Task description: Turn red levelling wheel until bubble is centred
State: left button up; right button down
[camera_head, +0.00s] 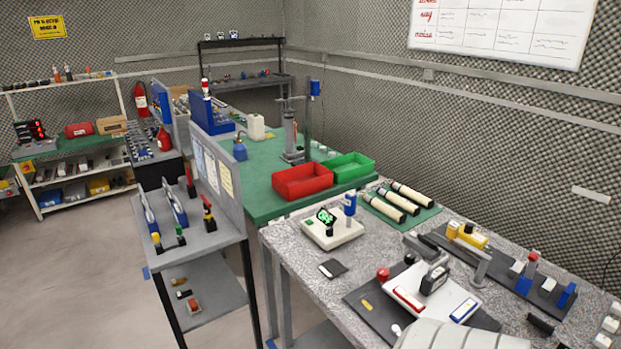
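A red levelling wheel (383,274) sits at the left back corner of a white levelling plate (447,294) on the grey speckled bench at the right. A red-framed vial (409,299) lies along the plate's left side, and a blue-framed vial (463,310) lies near its right corner. The bubbles are too small to make out. A dark and grey instrument (434,279) stands on the plate. The plate rests over a dark mat (372,310).
Red (303,181) and green bins (349,167) stand behind on a green bench.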

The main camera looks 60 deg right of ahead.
aim_at(383, 274)
jog(key=z, duration=2.55)
jog(key=i+j+z, duration=0.1)
jog(key=j, duration=0.2)
jog(key=i, duration=0.05)
